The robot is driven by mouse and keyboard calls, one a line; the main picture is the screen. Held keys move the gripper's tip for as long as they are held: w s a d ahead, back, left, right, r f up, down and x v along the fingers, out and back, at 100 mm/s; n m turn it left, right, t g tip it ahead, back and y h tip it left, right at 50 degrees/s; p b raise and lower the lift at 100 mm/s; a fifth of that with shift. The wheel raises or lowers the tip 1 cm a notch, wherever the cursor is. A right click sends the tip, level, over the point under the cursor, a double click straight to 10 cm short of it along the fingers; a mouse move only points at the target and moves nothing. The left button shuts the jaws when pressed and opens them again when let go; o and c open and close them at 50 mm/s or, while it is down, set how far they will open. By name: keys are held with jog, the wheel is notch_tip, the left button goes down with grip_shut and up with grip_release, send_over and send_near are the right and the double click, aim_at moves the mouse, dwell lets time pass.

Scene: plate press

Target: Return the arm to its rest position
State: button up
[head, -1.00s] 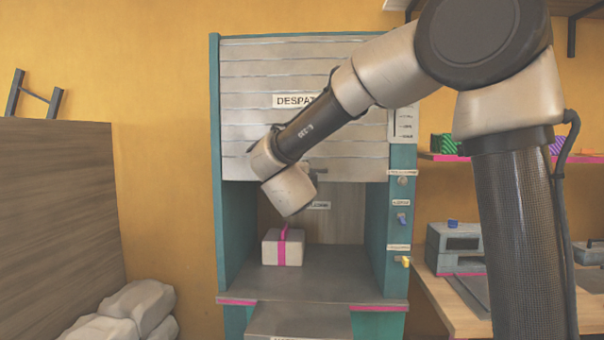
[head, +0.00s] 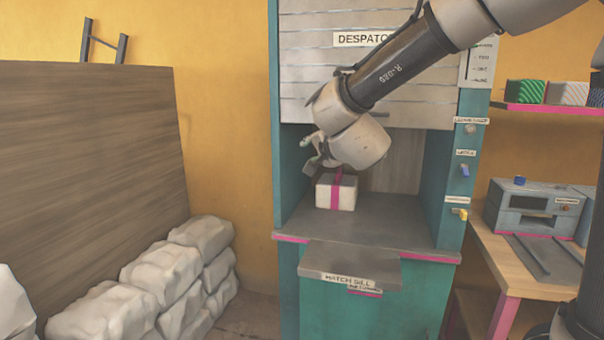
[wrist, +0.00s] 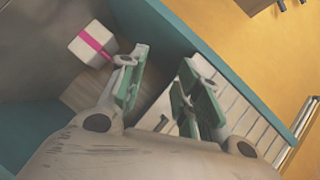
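My gripper (head: 314,155) hangs at the mouth of the despatch hatch in the head view, partly hidden by my wrist. In the wrist view its two green-padded fingers (wrist: 160,88) stand apart with nothing between them. A white box with a pink ribbon (head: 336,194) sits on the hatch floor, just below my gripper in the head view. The box (wrist: 92,45) also shows in the wrist view, beyond the left finger and apart from it.
The teal hatch frame (head: 460,185) surrounds the opening, with a slatted shutter (head: 310,85) raised above. A hatch sill (head: 350,264) juts out in front. White sacks (head: 175,275) and a wooden panel (head: 90,150) stand left. A workbench (head: 505,260) with a grey machine (head: 535,208) stands right.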

jog(key=s+d+f+n+g+y, duration=0.1)
jog(key=s+d+f+n+g, duration=0.3)
jog(key=s, duration=0.3)
jog(key=s+d+f+n+g+y, duration=0.1)
jog(key=s+f+n+g, duration=0.3)
jog(key=s+n, duration=0.25)
jog(key=s+d+g+h, duration=0.1)
jog(key=s+d+h, duration=0.1)
jog(key=s+d, duration=0.8)
jog(key=s+d+g+h, duration=0.1)
jog(key=s+d+h, duration=0.2)
jog(key=s+d, duration=0.6)
jog(key=d, duration=0.5)
jog(key=shift+s+r+h, duration=0.15)
jog(key=shift+s+h, duration=0.15)
jog(key=shift+s, duration=0.1)
